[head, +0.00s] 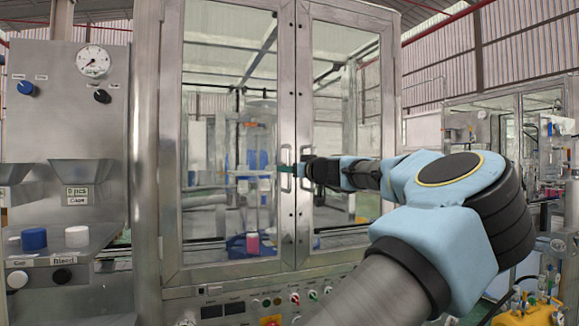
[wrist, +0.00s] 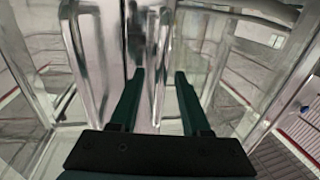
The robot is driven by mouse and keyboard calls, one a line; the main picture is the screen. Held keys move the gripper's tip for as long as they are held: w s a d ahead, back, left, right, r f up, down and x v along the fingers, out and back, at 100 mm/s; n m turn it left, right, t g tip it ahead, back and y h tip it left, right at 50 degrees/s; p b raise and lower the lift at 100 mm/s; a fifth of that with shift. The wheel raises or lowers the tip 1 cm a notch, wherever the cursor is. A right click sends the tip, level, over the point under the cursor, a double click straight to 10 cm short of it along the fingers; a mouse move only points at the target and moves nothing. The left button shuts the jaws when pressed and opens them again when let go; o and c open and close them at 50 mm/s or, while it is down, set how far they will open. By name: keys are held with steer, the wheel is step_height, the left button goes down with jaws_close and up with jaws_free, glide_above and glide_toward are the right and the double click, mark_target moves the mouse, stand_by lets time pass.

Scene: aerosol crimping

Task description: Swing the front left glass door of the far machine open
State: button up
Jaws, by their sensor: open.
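The machine's front left glass door (head: 228,130) has a metal frame and a clear pane. It looks shut beside the right glass door (head: 342,120). The left door's upright metal handle (head: 286,157) is on its right edge, close to the right door's handle. My gripper (head: 284,169) is at the left handle, reaching in from the right. In the wrist view, its two dark green fingers (wrist: 159,76) are open, with a bright metal bar between or just beyond the tips. I cannot tell whether they touch it.
A grey panel with a gauge (head: 94,61), knobs and chutes stands at the left. A row of switches and buttons (head: 280,300) runs below the doors. Another glazed machine (head: 500,110) stands at the right, with a yellow unit (head: 535,312) low in front.

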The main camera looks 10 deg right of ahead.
steer(key=shift+w, duration=0.1)
steer(key=shift+c, duration=0.4)
jaws_close()
stand_by(1.0)
